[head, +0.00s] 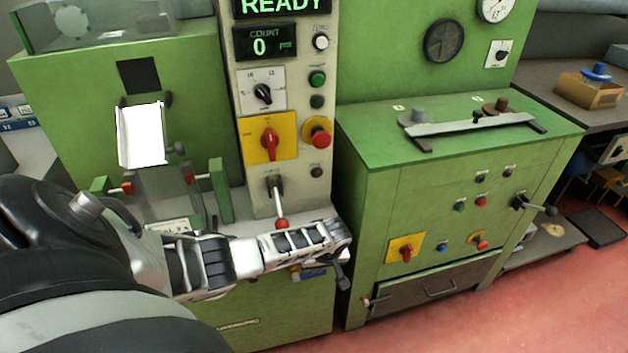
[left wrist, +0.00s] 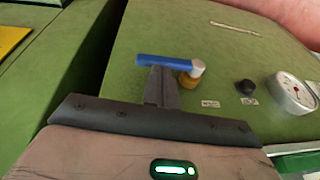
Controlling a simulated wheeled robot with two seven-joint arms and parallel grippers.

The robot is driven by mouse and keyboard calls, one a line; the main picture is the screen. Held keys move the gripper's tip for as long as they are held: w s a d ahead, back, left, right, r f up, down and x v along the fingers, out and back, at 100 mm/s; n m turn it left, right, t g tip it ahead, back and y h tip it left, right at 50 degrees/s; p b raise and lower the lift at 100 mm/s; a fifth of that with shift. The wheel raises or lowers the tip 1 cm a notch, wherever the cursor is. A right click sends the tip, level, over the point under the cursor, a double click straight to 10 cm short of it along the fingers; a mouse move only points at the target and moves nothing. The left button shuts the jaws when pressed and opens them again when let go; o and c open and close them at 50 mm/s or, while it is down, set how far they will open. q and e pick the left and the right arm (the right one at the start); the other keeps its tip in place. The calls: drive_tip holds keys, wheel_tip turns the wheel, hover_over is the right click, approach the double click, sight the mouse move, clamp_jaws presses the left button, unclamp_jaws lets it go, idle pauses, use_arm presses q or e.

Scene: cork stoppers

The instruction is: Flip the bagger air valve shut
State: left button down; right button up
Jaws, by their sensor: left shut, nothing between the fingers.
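The bagger air valve shows in the left wrist view as a blue lever (left wrist: 165,62) with a pale end, above a brass body (left wrist: 187,79) on a green panel. The lever lies crosswise in that picture. My left gripper (left wrist: 160,72) is shut and empty, with its fingertips right at the lever's near side; I cannot tell whether they touch. In the head view my left gripper (head: 343,277) reaches down in front of the green bagger, and only a bit of blue (head: 314,274) shows beneath the wrist. My right gripper is not in view.
A black knob (left wrist: 245,86) and a round gauge (left wrist: 293,93) sit right of the valve. Above my wrist is a red-tipped lever (head: 281,222) on the control column, below a red-and-yellow switch (head: 270,140). A second green cabinet (head: 440,200) stands to the right.

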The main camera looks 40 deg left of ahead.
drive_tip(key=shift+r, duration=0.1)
